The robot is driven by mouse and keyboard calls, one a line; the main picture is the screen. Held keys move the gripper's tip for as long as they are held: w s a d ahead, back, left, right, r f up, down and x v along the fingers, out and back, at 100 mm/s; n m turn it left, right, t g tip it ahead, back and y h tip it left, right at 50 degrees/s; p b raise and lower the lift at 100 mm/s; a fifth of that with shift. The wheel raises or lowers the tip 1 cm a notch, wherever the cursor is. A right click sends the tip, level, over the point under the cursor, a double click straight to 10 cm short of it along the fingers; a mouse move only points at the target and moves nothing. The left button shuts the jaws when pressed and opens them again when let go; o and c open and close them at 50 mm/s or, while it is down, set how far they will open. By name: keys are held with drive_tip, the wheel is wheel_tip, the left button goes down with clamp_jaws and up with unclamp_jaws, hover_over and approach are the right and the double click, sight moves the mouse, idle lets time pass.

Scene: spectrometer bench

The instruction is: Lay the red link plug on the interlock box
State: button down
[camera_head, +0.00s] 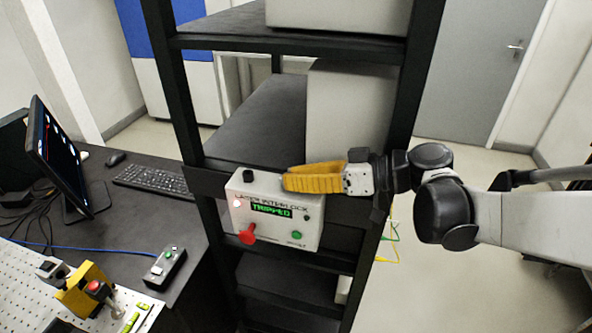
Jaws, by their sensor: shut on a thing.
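The interlock box (306,230) is a light grey case on the rack. I cannot tell whether this is the link plug or a button. My gripper (287,183) reaches in from the right with its yellow fingers over the box's top edge. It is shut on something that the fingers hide. I cannot tell whether the fingertips touch the box.
A black knob (249,175) stands on the box's top left. Black rack posts (182,105) flank the shelves. At left are a desk with a monitor (58,155), a keyboard (153,181), a small control box (164,268) and a perforated board (30,265).

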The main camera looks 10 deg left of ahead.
drive_tip(key=shift+f, duration=0.15)
idle(0.4)
drive_tip(key=c, duration=2)
unclamp_jaws()
drive_tip(key=o, duration=0.5)
drive_tip(key=shift+s, duration=0.15)
drive_tip(key=shift+r, duration=0.45)
wheel_tip(320, 180, up, 9)
drive_tip(key=shift+r, duration=0.1)
